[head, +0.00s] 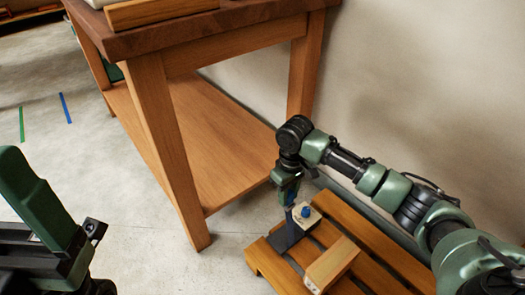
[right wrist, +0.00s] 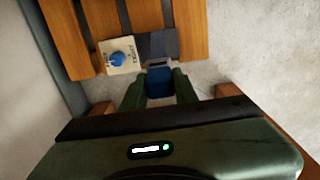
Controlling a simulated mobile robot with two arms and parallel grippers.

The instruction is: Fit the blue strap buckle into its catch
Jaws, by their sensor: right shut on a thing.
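My right gripper (right wrist: 158,88) is shut on the blue buckle (right wrist: 159,82), which sits between its two green fingers in the right wrist view. A cream plate with a blue knob (right wrist: 117,58) is beside the dark piece. In the head view my right gripper (head: 287,192) points down above the dark piece (head: 285,237) and the cream plate (head: 309,218). I cannot make out the catch for certain. My left arm's dark green and black end (head: 50,225) shows at the left edge; its fingertips are not clear.
The low slatted wooden seat (head: 372,262) carries a pale wooden block (head: 332,263). A wooden table (head: 158,125) with a lower shelf stands behind, its near leg close to the seat. A wall runs along the right.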

